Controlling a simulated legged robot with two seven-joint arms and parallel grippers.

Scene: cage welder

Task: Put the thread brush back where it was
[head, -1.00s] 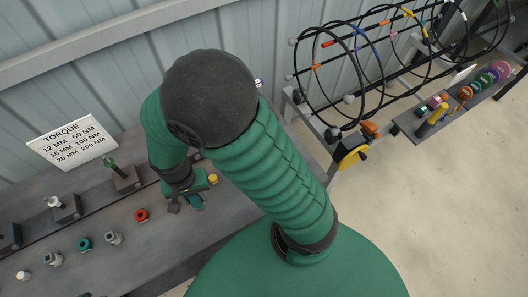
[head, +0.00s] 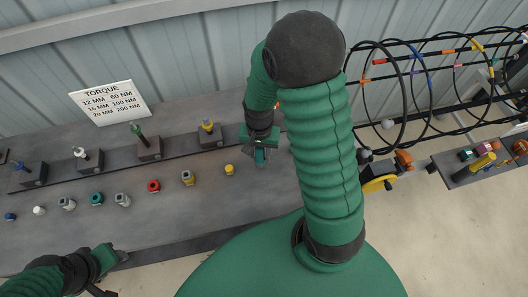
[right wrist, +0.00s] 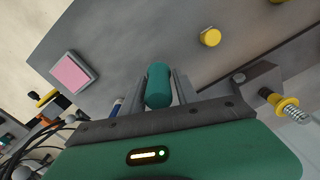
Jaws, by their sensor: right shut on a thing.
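My right gripper (head: 260,154) is low over the right end of the grey bench (head: 150,225). In the right wrist view its two fingers (right wrist: 160,88) are shut on a rounded teal cylinder (right wrist: 158,85), which looks like the thread brush's handle. Any bristles are hidden from view. The teal piece also shows below the gripper in the head view (head: 261,157). I cannot tell if it touches the bench. My left gripper (head: 104,272) is at the lower left by the bench's front edge; its fingers are too unclear to read.
A row of coloured sockets, with a yellow one (head: 229,169) nearest my right gripper, stands along the bench. Behind them dark blocks hold upright tools, one yellow (head: 208,127). A pink pad (right wrist: 75,70) lies left of the gripper. A wire cage (head: 400,90) stands right.

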